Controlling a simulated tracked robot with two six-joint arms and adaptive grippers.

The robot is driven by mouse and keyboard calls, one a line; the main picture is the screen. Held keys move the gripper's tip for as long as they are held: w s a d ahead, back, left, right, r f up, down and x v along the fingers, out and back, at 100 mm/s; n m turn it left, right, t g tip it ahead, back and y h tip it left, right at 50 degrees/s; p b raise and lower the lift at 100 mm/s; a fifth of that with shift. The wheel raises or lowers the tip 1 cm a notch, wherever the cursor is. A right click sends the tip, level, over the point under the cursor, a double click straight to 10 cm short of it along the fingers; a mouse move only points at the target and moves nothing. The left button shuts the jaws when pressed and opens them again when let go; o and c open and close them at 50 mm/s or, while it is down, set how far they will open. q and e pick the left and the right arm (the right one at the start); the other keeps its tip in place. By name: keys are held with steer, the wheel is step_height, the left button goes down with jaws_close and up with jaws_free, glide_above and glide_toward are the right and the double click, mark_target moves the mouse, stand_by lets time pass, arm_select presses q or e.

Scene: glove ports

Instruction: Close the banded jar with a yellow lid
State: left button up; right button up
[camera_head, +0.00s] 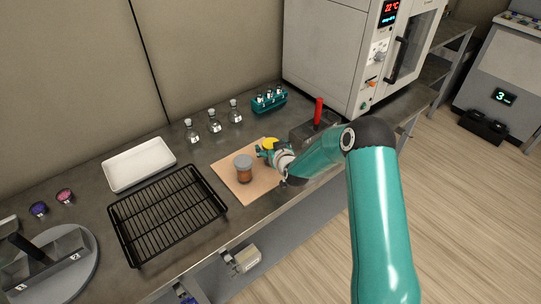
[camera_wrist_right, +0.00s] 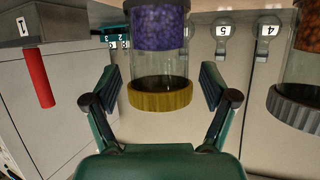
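The jar with the yellow lid (camera_head: 269,142) stands on the tan board, mostly hidden behind my right gripper in the head view. The right wrist view shows the scene upside down. There the clear jar (camera_wrist_right: 160,62) has purple contents, and the yellow lid (camera_wrist_right: 160,98) sits at its mouth; I cannot tell if it is tight. My right gripper (camera_wrist_right: 160,88) is open around the lid, with a finger on each side and a small gap at each. It also shows in the head view (camera_head: 268,153). My left gripper is not in view.
A grey-lidded jar (camera_head: 244,170) with orange-brown contents stands close by on the tan board (camera_head: 262,189). A block with a red handle (camera_head: 318,110) is beyond the gripper. Flasks (camera_head: 214,122) and a teal rack (camera_head: 268,101) stand behind. A black wire rack (camera_head: 168,215) lies left.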

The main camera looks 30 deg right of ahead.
steer(key=c, duration=1.2)
steer(key=shift+r, duration=0.15)
steer(key=shift+r, duration=0.6)
step_height(320, 180, up, 19)
steer(key=b, duration=0.1)
steer(key=shift+f, duration=0.2)
